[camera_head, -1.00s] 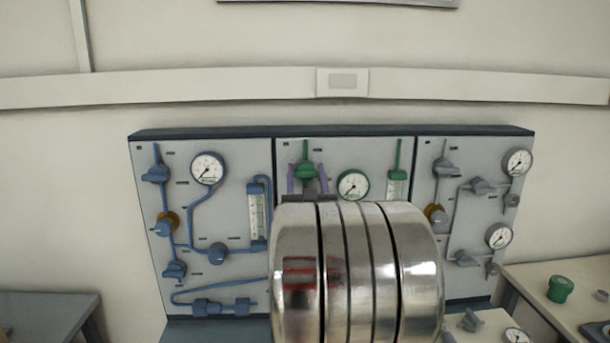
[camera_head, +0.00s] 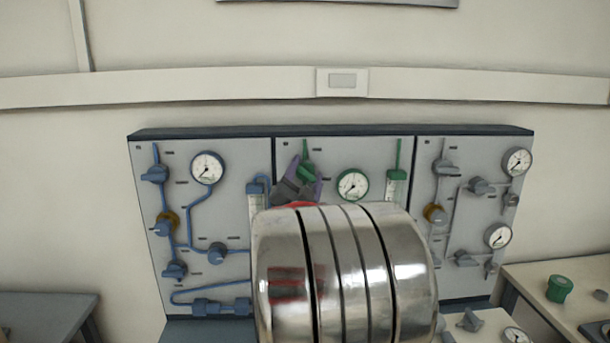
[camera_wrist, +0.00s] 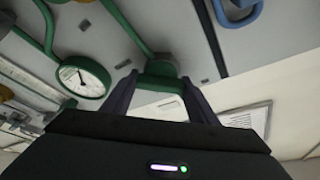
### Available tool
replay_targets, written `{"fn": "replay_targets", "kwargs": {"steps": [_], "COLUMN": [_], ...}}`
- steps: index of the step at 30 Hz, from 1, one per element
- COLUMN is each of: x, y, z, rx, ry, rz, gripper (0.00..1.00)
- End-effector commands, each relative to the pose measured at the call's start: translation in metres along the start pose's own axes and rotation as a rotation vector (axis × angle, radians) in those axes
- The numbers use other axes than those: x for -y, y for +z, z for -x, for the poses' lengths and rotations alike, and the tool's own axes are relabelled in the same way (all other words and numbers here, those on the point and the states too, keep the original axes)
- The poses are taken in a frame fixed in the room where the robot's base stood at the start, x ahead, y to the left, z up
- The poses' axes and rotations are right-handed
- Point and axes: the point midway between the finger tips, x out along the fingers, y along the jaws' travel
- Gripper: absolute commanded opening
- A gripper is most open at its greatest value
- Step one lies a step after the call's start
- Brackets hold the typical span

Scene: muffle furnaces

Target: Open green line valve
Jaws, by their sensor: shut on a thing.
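The green line valve (camera_head: 307,173) is a green knob on a vertical green pipe, at the upper left of the middle panel. My gripper (camera_head: 304,176) has its purple fingers on both sides of the knob and is shut on it. The fingers and knob are tilted in the head view. In the wrist view, the green knob (camera_wrist: 159,70) sits between the fingertips of my gripper (camera_wrist: 160,80), with the green pipe leading away above it. My metal arm link hides the lower part of the middle panel in the head view.
A green-rimmed gauge (camera_head: 352,185) is close to the right of the valve. The left panel carries blue pipes and valves (camera_head: 155,173); the right panel carries grey valves (camera_head: 446,168) and gauges. A side table (camera_head: 590,270) stands at the right.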

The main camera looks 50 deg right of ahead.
Motion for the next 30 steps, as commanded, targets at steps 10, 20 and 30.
{"fn": "replay_targets", "kwargs": {"steps": [10, 20, 30], "x": [-0.0007, -0.0027, -0.0044], "y": [-0.0019, -0.0014, -0.0006], "z": [-0.001, -0.0007, -0.0002], "rx": [-0.005, -0.005, -0.005], "ry": [0.126, 0.243, 0.322], "rz": [-0.308, -0.587, -0.774], "gripper": [0.31, 0.31, 0.31]}}
